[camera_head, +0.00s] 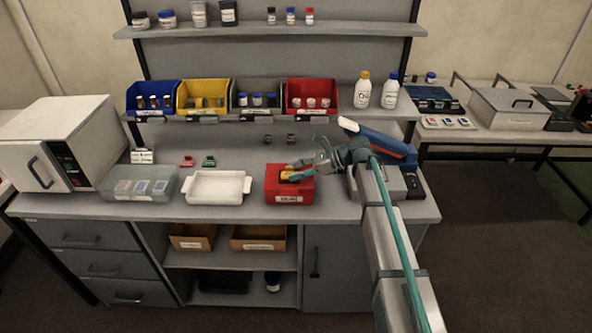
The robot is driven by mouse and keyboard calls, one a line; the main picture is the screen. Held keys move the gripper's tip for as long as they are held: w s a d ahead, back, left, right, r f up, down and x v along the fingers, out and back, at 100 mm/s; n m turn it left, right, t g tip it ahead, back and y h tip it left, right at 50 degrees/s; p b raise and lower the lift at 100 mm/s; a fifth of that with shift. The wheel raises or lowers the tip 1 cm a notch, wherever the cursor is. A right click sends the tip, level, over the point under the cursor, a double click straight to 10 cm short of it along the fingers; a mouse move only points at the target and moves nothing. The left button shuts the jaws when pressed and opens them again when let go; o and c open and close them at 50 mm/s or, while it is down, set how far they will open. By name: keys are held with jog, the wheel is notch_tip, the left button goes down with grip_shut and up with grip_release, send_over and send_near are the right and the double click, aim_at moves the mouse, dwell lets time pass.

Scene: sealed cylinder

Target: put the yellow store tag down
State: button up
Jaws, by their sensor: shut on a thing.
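My gripper (291,172) reaches in from the right, over a red box (291,197) with a white label on its front. It is shut on a small yellow thing, which I take to be the yellow store tag (287,175). The tag shows at the fingertips, at the top of the red box. I cannot tell whether it touches the box. The fingers hide part of the tag and of the box top.
A white tray (246,188) stands left of the red box, with a clear lidded container (119,183) beyond it. Small red (187,161) and green (209,161) pieces lie behind the tray. A blue and white device (378,137) stands behind my arm. Coloured bins line the shelf above.

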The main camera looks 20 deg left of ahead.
jog(key=shift+f, duration=0.6)
jog(key=o, duration=0.8)
jog(key=shift+s+f, duration=0.1)
jog(key=shift+r, duration=0.35)
jog(key=b+v, duration=0.1)
jog(key=v, duration=0.7)
jog(key=b+v, duration=0.1)
jog(key=v, duration=0.3)
jog(key=shift+r+b, duration=0.3)
jog(key=shift+r, duration=0.05)
jog(key=shift+r, duration=0.15)
